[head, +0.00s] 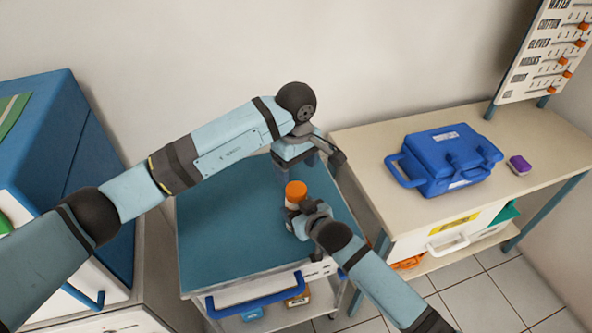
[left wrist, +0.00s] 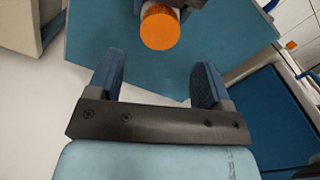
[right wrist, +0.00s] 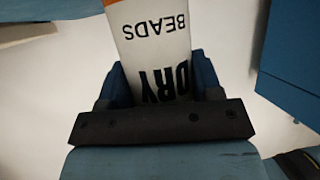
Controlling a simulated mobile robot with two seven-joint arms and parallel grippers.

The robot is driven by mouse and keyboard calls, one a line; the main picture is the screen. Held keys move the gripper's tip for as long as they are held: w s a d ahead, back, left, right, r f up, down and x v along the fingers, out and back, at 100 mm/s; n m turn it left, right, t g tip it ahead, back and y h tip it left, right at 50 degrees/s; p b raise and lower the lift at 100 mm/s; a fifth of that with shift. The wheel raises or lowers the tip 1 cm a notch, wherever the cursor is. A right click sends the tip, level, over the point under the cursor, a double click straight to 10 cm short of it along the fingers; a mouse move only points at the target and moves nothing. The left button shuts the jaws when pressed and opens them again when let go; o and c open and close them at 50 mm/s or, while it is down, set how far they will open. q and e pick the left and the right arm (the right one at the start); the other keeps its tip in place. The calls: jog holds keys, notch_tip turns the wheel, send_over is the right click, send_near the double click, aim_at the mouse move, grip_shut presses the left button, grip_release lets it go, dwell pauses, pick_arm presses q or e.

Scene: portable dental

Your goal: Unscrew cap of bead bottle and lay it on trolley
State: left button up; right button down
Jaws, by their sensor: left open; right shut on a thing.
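The bead bottle (head: 294,203) is white with an orange cap (head: 296,188) on top. It is upright over the right part of the trolley (head: 225,225), whose top is teal. My right gripper (head: 296,214) is shut on the bottle's body; the right wrist view shows the label "DRY BEADS" on the bottle (right wrist: 157,50) between the fingers. My left gripper (head: 306,160) is open and empty, behind and above the bottle. In the left wrist view the cap (left wrist: 160,27) lies beyond the open fingers (left wrist: 158,85), apart from them. Whether the bottle's base touches the trolley is hidden.
A counter (head: 370,140) to the right holds a blue case (head: 450,165) and a small purple item (head: 519,165). A blue cabinet (head: 50,130) stands to the left. The trolley top is clear on its left and middle. A pegboard (head: 545,55) stands at the far right.

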aim_at(296, 189)
pick_arm(q)
notch_tip(296, 189, down, 7)
jog(key=shift+f, duration=0.2)
dwell(0.3)
jog(key=c, duration=0.9)
jog(key=shift+n, duration=1.7)
jog(key=o, duration=1)
